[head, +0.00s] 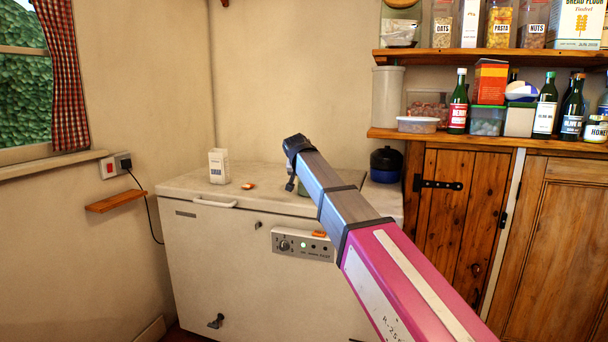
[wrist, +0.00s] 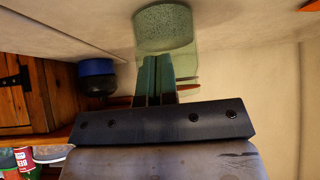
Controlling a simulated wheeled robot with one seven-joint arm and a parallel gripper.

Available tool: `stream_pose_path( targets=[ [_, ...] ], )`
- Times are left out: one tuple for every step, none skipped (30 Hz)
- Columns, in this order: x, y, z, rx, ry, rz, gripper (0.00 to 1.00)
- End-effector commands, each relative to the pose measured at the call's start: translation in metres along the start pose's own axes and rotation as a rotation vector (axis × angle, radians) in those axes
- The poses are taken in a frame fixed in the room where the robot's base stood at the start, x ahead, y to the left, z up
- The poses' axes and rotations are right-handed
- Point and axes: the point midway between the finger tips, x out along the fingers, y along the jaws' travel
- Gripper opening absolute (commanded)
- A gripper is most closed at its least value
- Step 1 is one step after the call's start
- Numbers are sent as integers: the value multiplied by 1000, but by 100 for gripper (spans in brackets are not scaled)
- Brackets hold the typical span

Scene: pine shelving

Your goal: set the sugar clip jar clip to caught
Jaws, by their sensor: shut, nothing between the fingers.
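A greenish glass jar, which I take to be the sugar clip jar (wrist: 166,27), is just beyond my fingertips in the wrist view. Its speckled end faces me, and clear green glass shows behind the fingers. In the head view only a small green part of the jar (head: 302,188) shows, on the white chest lid behind my arm. My gripper (wrist: 157,60) is shut and empty, its two teal fingers together. It overlaps the jar in the picture; I cannot tell whether they touch. In the head view my gripper (head: 290,186) hangs above the lid. The clip and its setting cannot be made out.
On the white chest (head: 180,187) stand a white carton (head: 218,166), a small orange item (head: 248,185) and a dark blue pot (head: 386,165) at right. Shelves (head: 480,136) with bottles and boxes are at right. The lid's left part is mostly clear.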

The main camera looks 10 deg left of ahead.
Motion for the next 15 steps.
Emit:
stream_pose_path(
  targets=[
    [2,2,7,-2,45,1,0],
    [3,2,8,-2,73,0,0],
    [5,2,9,-2,111,0,0],
    [6,2,10,-2,140,0,0],
    [8,2,11,-3,169,0,0],
    [11,1,12,-3,207,0,0],
    [12,1,13,-3,235,0,0],
    [14,1,14,-3,264,-1,0],
    [16,1,14,-2,302,-1,0],
    [18,1,15,-3,330,-1,0],
    [20,1,16,-4,358,0,0],
    [21,1,16,-3,395,0,0],
    [23,1,16,-3,420,0,0],
    [25,0,16,-3,443,-1,0],
    [26,0,17,-3,472,0,0]
  ],
)
